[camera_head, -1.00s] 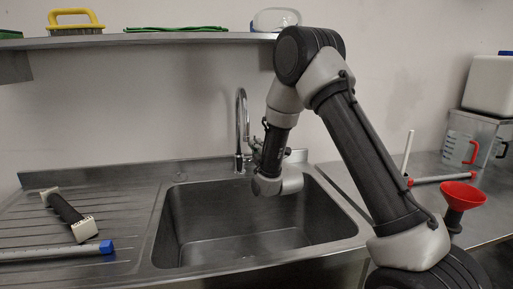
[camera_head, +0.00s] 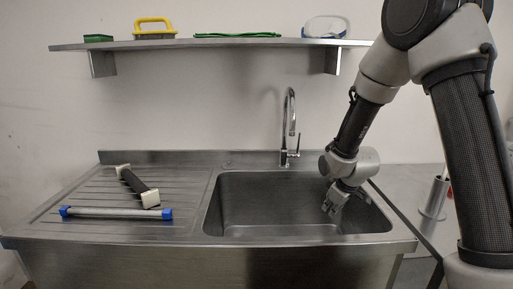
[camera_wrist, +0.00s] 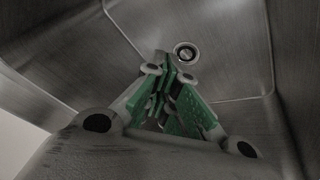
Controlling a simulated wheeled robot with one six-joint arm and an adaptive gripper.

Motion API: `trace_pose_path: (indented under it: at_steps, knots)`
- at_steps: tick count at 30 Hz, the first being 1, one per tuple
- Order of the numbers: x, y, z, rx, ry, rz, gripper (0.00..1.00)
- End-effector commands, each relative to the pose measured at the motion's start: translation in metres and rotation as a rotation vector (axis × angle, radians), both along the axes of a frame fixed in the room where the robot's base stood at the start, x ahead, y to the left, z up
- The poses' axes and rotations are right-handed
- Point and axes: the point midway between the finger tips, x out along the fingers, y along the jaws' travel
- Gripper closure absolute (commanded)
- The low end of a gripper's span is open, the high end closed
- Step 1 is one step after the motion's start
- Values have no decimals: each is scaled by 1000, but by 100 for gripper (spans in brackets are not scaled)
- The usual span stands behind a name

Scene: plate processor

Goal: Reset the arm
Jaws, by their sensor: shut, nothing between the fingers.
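My arm comes in from the right in the head view and bends down over the sink. My gripper (camera_head: 334,207) hangs at the right part of the sink basin (camera_head: 240,205), pointing down. In the wrist view my gripper (camera_wrist: 166,62) shows green finger pads drawn together, with nothing between them. The basin floor with its round drain (camera_wrist: 186,51) lies beyond the fingertips.
A chrome tap (camera_head: 289,130) stands behind the basin. A dark-handled tool (camera_head: 135,184) and a tube with blue ends (camera_head: 115,213) lie on the drainboard (camera_head: 80,200). A shelf (camera_head: 210,43) with several items runs above. A metal cylinder (camera_head: 433,198) stands right of the sink.

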Motion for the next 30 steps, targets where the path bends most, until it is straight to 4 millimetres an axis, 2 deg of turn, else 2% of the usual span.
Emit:
trace_pose_path:
  at_steps: [1, 3, 9, 12, 15, 18, 24, 30]
  knots:
    - [-30, -12, 23, 18, 79, -86, 100]
    - [-73, -28, 48, 35, 191, -206, 100]
    - [-185, -65, 119, 51, 376, -478, 100]
    - [-232, -79, 149, 61, 403, -567, 100]
    - [-269, -90, 174, 79, 378, -613, 100]
    - [-288, -97, 194, 114, 294, -630, 100]
    - [-302, -106, 225, 176, 135, -650, 100]
    - [-305, -108, 233, 190, 97, -659, 100]
